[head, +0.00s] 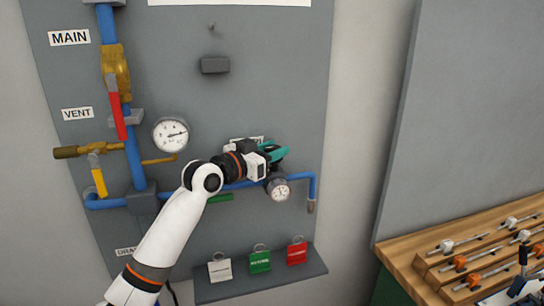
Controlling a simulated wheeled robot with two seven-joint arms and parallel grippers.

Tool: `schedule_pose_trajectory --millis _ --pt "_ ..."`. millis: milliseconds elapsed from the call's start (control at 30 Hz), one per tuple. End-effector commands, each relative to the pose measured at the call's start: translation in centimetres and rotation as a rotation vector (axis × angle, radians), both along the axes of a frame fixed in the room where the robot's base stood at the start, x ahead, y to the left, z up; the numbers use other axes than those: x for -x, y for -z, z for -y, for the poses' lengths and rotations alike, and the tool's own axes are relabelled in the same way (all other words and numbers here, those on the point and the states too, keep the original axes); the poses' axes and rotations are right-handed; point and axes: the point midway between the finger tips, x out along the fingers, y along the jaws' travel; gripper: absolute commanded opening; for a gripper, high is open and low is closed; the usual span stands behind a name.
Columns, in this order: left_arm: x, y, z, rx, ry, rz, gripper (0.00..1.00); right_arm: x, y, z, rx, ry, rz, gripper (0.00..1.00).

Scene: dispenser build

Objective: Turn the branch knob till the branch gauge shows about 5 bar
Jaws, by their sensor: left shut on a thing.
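My left gripper (275,156) reaches in from the lower left to the grey panel and is shut on the branch knob, which it hides almost wholly. The small branch gauge (279,189) sits just below the gripper, on the blue branch pipe (300,176); its face is too small to read. A larger round gauge (170,134) with a dark needle is further left. My right gripper is not in the head view.
The main valve with a red lever (118,115) and a vent valve with a yellow lever (99,182) are at left. A ledge (262,286) holds white, green and red tags. A wooden bench (400,248) with several clamp-like tools is at lower right.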

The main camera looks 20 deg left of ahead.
Motion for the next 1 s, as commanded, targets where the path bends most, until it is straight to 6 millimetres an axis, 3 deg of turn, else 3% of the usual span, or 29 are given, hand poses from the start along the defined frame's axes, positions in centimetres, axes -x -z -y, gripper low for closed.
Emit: schedule_pose_trajectory --millis 233,800,833,933,1000 --pt "-0.09 0.22 -0.09 -0.002 0.071 -0.001 0.14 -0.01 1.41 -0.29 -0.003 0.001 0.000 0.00" --pt "-0.06 0.15 0.11 0.000 0.099 -0.004 0.14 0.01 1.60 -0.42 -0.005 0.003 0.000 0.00" --pt "-0.05 0.16 0.11 0.000 0.099 -0.004 0.40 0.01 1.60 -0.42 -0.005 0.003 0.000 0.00" --pt "-0.05 0.15 0.12 0.000 0.099 -0.004 0.57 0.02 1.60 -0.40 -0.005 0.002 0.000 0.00" --pt "-0.04 0.12 0.11 0.000 0.099 -0.003 0.57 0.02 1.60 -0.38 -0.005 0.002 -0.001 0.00"
